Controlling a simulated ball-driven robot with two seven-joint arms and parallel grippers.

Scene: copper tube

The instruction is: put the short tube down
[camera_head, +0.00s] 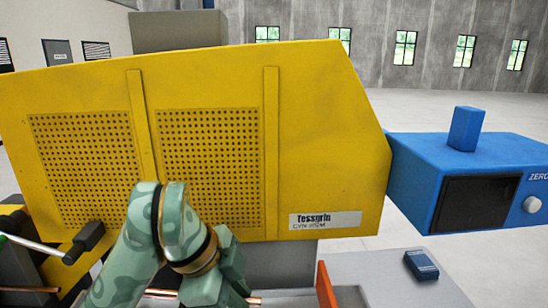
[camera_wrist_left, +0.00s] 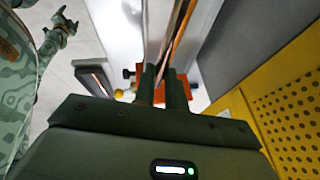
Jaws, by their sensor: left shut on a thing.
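My left gripper (camera_wrist_left: 158,78) shows in the left wrist view with its two dark fingers close together. Thin copper tubing (camera_wrist_left: 180,32) runs away from the fingertips; the gripped part is hidden between the fingers, and I cannot tell its length. In the head view my camouflage-green left arm (camera_head: 185,235) comes up from the bottom, with its fingertips out of sight. Copper tubing (camera_head: 160,293) shows low on the left of the arm, and a short copper end (camera_head: 254,300) sticks out on its right. A small green shape (camera_wrist_left: 55,38) in the wrist view may be my right gripper.
A large yellow machine (camera_head: 300,130) stands close behind the arm. A blue box unit (camera_head: 465,165) is at the right. A grey bench (camera_head: 385,270) carries a small dark blue block (camera_head: 421,265). An orange-red upright plate (camera_head: 325,286) stands beside the tube end.

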